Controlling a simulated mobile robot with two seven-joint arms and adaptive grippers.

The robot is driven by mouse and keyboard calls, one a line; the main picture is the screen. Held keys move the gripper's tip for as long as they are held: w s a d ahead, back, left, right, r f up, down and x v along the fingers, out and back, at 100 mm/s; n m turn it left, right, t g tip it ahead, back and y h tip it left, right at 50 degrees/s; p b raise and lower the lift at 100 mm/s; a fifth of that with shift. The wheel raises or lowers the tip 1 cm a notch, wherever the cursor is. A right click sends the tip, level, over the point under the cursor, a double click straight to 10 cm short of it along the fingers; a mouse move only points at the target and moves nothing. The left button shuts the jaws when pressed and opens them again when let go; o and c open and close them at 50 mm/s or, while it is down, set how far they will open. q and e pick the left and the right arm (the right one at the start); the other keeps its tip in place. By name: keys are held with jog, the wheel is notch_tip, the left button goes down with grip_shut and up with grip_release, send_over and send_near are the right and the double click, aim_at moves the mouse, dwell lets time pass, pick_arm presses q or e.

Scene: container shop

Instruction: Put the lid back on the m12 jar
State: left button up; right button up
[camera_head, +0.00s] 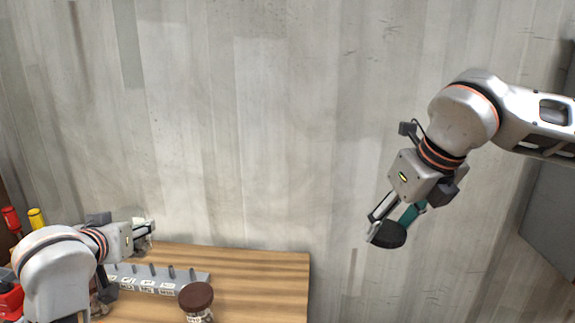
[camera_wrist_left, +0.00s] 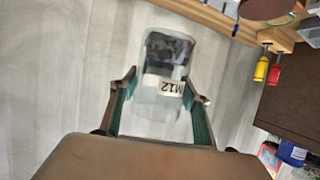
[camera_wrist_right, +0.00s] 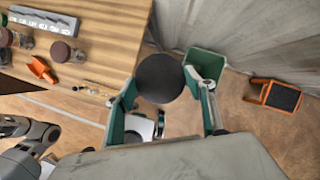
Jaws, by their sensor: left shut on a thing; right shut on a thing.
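The clear m12 jar (camera_wrist_left: 152,108) is between the fingers of my left gripper (camera_wrist_left: 157,105), which is shut on it. Its white label reads M12 and dark pieces show inside it. In the head view my left gripper (camera_head: 142,236) is at the lower left, by the bench's back edge, and the jar is barely visible there. My right gripper (camera_head: 385,222) is shut on a round black lid (camera_head: 388,236), high on the right and well apart from the jar. The lid also shows between the fingers in the right wrist view (camera_wrist_right: 160,78).
A wooden bench (camera_head: 270,270) holds a grey labelled rack (camera_head: 190,277) with pegs and a brown-lidded jar (camera_head: 197,300). An orange scoop (camera_wrist_right: 42,70) lies on the bench. Red (camera_head: 11,218) and yellow (camera_head: 37,218) handles stand at the far left. Space between my grippers is clear.

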pick_arm(q)
jog(key=s+d+r+m+h, duration=0.1)
jog(key=s+d, duration=0.3)
jog(key=d, duration=0.7)
jog(key=shift+d+r+m+h, duration=0.15)
jog(key=shift+r+m+h, duration=0.1)
jog(key=shift+m+h, duration=0.45)
pick_arm(e)
jog(key=s+d+f+n+g, duration=0.2)
jog(key=f+n, duration=0.4)
jog(key=n, duration=0.4)
jog(key=s+d+f+n+g+h, duration=0.1)
jog(key=s+d+f+n+g, duration=0.1)
jog(key=f+n, duration=0.5)
jog(key=s+d+f+n+g+h, duration=0.1)
jog(key=s+f+n+g, duration=0.3)
jog(key=n, duration=1)
notch_tip(320, 180, down, 4)
jog(key=shift+s+d+r+g, duration=0.25)
jog(key=shift+s+d+g, duration=0.1)
jog(key=shift+d+g, duration=0.5)
pick_arm(q)
jog(key=shift+s, duration=0.1)
